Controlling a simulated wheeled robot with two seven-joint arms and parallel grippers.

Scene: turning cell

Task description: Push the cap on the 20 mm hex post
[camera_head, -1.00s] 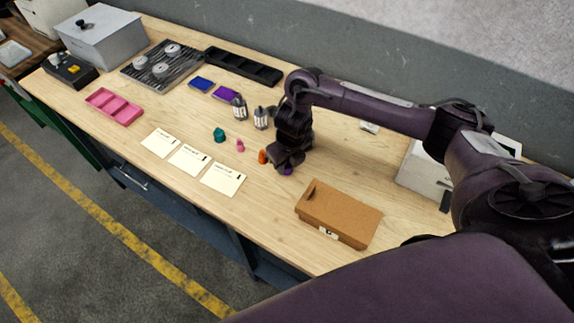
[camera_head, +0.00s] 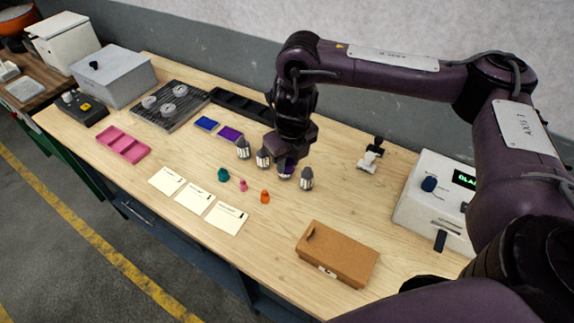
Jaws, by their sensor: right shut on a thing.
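My right gripper (camera_head: 289,156) is shut on a purple cap (camera_head: 290,163), which is mostly hidden between the fingers. The cap is at or just above the top of a grey metal post (camera_head: 284,174); I cannot tell if they touch. More posts stand in the same row: one at the far left (camera_head: 243,149), one beside it (camera_head: 263,158) and one at the right end (camera_head: 307,180). A teal cap (camera_head: 223,175), a pink cap (camera_head: 243,186) and an orange cap (camera_head: 265,196) stand on the table. Post sizes are not readable. My left gripper is out of view.
Three pale cards (camera_head: 194,197) and a pink tray (camera_head: 123,145) lie at the left front. A brown box (camera_head: 338,254) sits at the front right. A white device with a display (camera_head: 437,200) stands at right. Blue (camera_head: 206,123) and purple pads (camera_head: 230,134) lie behind.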

